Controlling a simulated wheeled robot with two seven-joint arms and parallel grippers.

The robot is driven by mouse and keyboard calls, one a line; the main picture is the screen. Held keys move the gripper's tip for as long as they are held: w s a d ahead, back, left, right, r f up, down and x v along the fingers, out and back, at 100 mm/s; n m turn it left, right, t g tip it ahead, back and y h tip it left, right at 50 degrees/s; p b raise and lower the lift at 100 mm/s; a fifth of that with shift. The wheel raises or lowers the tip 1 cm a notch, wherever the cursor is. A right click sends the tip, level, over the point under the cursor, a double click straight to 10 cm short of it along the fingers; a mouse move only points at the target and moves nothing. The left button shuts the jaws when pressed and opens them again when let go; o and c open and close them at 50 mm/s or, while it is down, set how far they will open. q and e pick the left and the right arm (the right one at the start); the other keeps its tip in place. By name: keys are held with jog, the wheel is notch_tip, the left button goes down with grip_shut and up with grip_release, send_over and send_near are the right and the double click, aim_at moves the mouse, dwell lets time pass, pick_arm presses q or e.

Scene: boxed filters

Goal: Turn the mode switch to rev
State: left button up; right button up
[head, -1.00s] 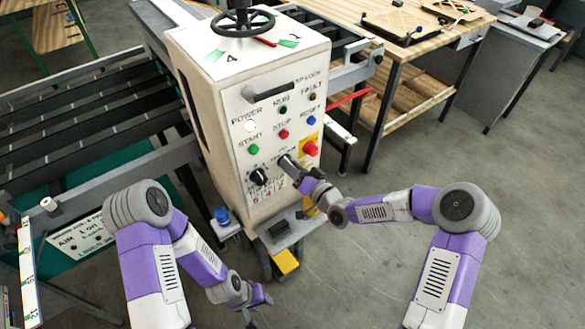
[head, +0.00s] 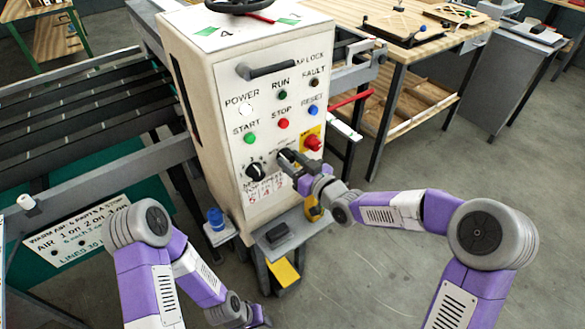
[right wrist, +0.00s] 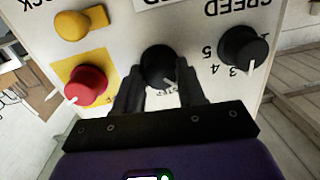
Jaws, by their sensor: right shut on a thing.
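The mode switch is a round black knob on the front of the pale control cabinet (head: 225,75). In the right wrist view the mode switch (right wrist: 160,66) sits between the two dark fingers of my right gripper (right wrist: 160,88), which is shut on it. A pale pointer mark shows on the knob's lower edge there; its printed labels are mostly hidden. In the head view my right gripper (head: 287,158) covers most of the knob. My left gripper (head: 262,317) is low at the bottom edge, apart from the cabinet, and its fingers are partly cut off.
A black speed knob (head: 255,171) is left of the mode switch. A red knob (head: 312,143) on a yellow plate is close on its right. Coloured buttons and a dark handle (head: 268,70) lie above. A small shelf (head: 290,232) juts out below.

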jog(key=shift+n, duration=0.3)
dwell(0.4)
jog(key=o, duration=1.1)
jog(key=shift+c, duration=0.2)
jog(key=v, duration=0.7)
jog(key=shift+s+d, duration=0.2)
jog(key=shift+s, duration=0.05)
